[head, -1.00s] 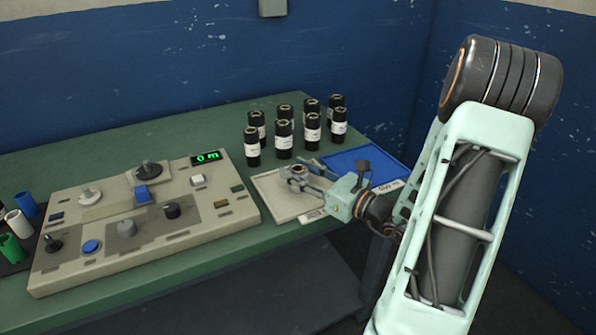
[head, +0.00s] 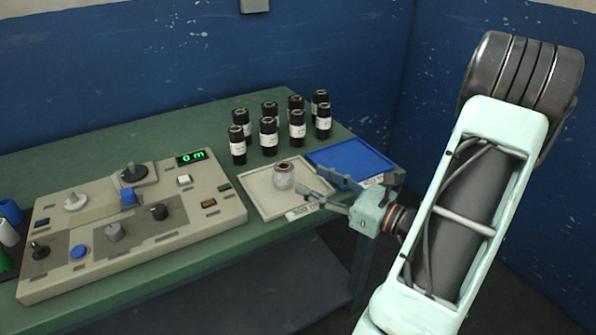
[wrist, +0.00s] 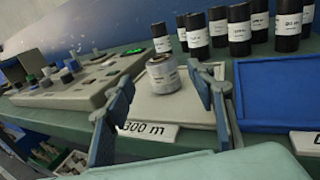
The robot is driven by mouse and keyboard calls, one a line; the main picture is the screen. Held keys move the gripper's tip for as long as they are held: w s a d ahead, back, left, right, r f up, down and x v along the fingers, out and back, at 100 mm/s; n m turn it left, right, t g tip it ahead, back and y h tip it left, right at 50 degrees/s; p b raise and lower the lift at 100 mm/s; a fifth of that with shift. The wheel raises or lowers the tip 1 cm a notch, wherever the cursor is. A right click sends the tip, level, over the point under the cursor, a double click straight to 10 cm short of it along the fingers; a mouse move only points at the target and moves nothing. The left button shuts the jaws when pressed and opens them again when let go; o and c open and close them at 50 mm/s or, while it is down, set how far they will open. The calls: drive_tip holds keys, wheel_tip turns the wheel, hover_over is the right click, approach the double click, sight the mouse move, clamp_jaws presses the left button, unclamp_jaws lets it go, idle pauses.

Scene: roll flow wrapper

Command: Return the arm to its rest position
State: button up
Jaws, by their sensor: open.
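My gripper (head: 328,189) is open and empty in the head view, at the front edge of the table by the trays. In the wrist view its two fingers (wrist: 160,112) stand apart with nothing between the tips. A silver-grey wrapped roll (head: 284,174) stands upright on the white tray (head: 262,190), apart from the fingers and a little beyond them. The roll also shows in the wrist view (wrist: 163,75), with a "300 m" label (wrist: 148,130) on the tray's front. My pale green arm rises on the right of the head view.
A blue tray (head: 350,157) is empty, right of the white one. Several black rolls with white labels (head: 268,135) stand behind the trays. A beige control panel (head: 130,225) with knobs and a green "0 m" display (head: 191,157) fills the left. Green table (head: 200,150) stands against blue walls.

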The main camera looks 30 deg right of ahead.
drive_tip(key=shift+v, duration=1.15)
